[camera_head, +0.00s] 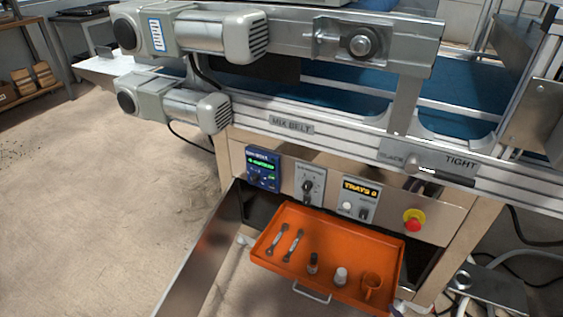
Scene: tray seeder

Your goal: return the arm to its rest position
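Neither of my arms nor grippers can be made out in the head view. An orange tray (330,222) with a metal handle (311,293) sticks out below the control panel of the seeder. In it lie two wrenches (278,240) (293,245). A small dark-topped bottle (313,264), a small white-topped container (340,276) and an orange cup (371,286) stand in it too. Small pale parts show at the tray's left edge (245,240) and at its lower right; I cannot tell what they are.
The control panel has a blue display unit (263,168), a rotary switch (308,186), a TRAYS counter (359,190) and a red stop button (414,220). Above are two motors and a blue belt (340,105). A metal panel (205,260) stands left of the tray. The floor (90,200) at left is clear.

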